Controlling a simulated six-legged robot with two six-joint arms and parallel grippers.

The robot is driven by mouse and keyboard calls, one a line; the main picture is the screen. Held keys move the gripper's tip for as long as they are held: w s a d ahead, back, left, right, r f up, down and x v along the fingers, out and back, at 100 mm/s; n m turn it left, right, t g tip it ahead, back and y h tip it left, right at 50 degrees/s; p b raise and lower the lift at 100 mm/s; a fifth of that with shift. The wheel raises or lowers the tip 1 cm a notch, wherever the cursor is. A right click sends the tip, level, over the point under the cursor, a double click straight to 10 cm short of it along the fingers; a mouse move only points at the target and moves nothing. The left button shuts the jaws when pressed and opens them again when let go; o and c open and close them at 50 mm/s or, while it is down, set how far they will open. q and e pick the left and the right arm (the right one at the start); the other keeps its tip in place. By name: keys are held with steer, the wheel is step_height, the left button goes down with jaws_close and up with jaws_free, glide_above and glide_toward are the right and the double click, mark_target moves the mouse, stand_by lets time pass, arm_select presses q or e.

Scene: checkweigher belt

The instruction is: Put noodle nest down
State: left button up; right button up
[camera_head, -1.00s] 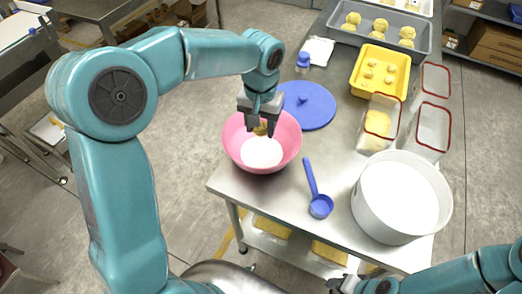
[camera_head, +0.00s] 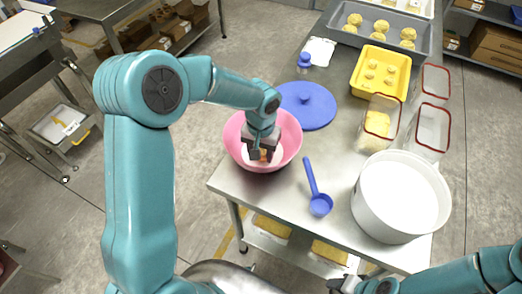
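The pink bowl (camera_head: 233,140) stands at the left front of the steel table and holds white powder. My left gripper (camera_head: 262,156) reaches down into it, its fingers on either side of a small orange-tan piece, the noodle nest (camera_head: 264,157). The fingers hide much of the nest, which is low, at or just above the powder. Several pale yellow nests (camera_head: 381,27) sit in the grey tray (camera_head: 345,40) at the back. My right gripper (camera_head: 343,286) is at the bottom edge, partly cut off, and its opening cannot be made out.
A blue lid (camera_head: 308,106) lies behind the bowl, near a blue-capped bottle (camera_head: 304,63). A blue scoop (camera_head: 319,203) lies right of the bowl. A white tub (camera_head: 396,238), clear red-rimmed containers (camera_head: 431,128) and a yellow tray (camera_head: 398,60) fill the right side.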

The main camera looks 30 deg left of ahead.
arm_select(q)
steer(key=shift+w+f+b, duration=0.1)
steer(key=shift+f+b, duration=0.45)
steer(key=shift+f, duration=0.1)
steer(key=o, duration=1)
steer(key=shift+r, duration=0.15)
steer(key=shift+r+p, duration=0.3)
steer(key=shift+p, duration=0.1)
steer(key=shift+r+p, duration=0.65)
steer(key=shift+p, duration=0.05)
step_height(320, 180, up, 11)
steer(key=shift+r+b, duration=0.1)
steer(key=shift+b, duration=0.45)
